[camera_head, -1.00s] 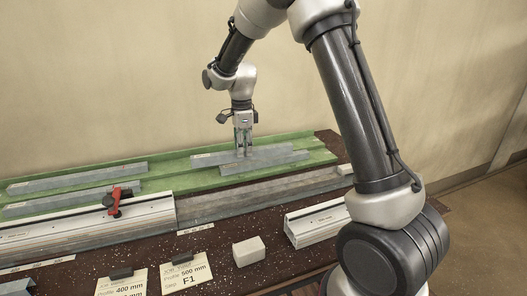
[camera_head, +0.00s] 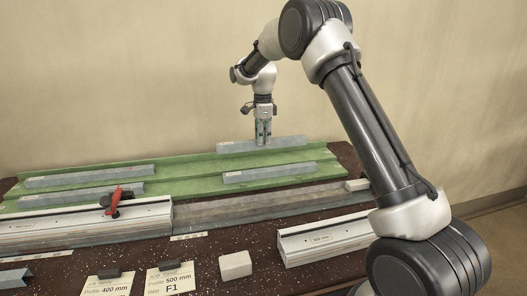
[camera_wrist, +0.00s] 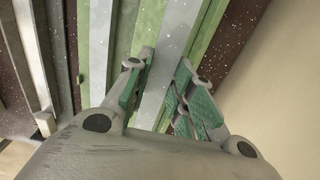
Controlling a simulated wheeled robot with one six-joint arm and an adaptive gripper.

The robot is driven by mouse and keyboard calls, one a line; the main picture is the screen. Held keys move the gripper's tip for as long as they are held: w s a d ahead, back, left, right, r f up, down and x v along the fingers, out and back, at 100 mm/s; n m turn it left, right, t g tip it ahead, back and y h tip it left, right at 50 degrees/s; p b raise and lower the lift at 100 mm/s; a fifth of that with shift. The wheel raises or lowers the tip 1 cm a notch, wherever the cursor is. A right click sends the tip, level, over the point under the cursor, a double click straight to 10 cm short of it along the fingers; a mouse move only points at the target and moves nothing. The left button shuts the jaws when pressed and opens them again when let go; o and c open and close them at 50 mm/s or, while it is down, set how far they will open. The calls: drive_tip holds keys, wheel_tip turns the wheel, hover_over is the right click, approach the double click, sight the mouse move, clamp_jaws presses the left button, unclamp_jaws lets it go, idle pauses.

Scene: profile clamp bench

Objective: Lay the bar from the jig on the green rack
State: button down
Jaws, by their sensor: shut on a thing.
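My gripper (camera_head: 263,138) is shut on a grey metal bar (camera_head: 289,143), holding it near the middle. The bar lies lengthwise along the back of the green rack (camera_head: 195,168); I cannot tell whether it touches the rack or hangs slightly above. In the wrist view the bar (camera_wrist: 160,75) runs between the fingers (camera_wrist: 160,95), with green rack surface on both sides. Another bar (camera_head: 270,173) lies on the rack in front of the held one. The aluminium jig (camera_head: 85,222) with a red clamp (camera_head: 115,200) stands in front of the rack, with no bar visibly clamped.
Two more bars, a rear one (camera_head: 90,176) and a front one (camera_head: 75,196), lie on the rack's left part. A white block (camera_head: 235,265), a short profile (camera_head: 325,238) and job cards (camera_head: 170,280) are on the speckled bench. The wall is close behind the rack.

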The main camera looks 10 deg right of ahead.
wheel_tip(320, 180, down, 5)
drive_tip(key=shift+r, duration=0.1)
idle(0.3)
drive_tip(key=c, duration=1.3)
unclamp_jaws()
drive_tip(key=shift+f, duration=0.2)
drive_tip(key=shift+o, duration=0.2)
drive_tip(key=shift+r, duration=0.1)
wheel_tip(320, 180, up, 12)
drive_tip(key=shift+r, duration=0.15)
drive_tip(key=s+d+r+n+t, duration=0.1)
drive_tip(key=s+d+r+n, duration=0.2)
drive_tip(key=s+r, duration=0.3)
drive_tip(key=s+d+r+n, duration=0.3)
drive_tip(key=s+d, duration=0.1)
drive_tip(key=s, duration=0.5)
drive_tip(key=s+d+r+n+t, duration=0.1)
drive_tip(key=s+d+r+n, duration=0.2)
drive_tip(key=s+r, duration=0.3)
drive_tip(key=s+d+f+n, duration=0.1)
drive_tip(key=s+f+n, duration=0.1)
drive_tip(key=s, duration=0.6)
drive_tip(key=s+d+f+n+t, duration=0.1)
drive_tip(key=s+d+f+n, duration=0.1)
drive_tip(key=s, duration=0.6)
drive_tip(key=s+d+f+n+t, duration=0.1)
drive_tip(key=s+f+n, duration=0.2)
drive_tip(key=s, duration=0.6)
drive_tip(key=shift+d+f+n, duration=0.4)
drive_tip(key=shift+n, duration=0.6)
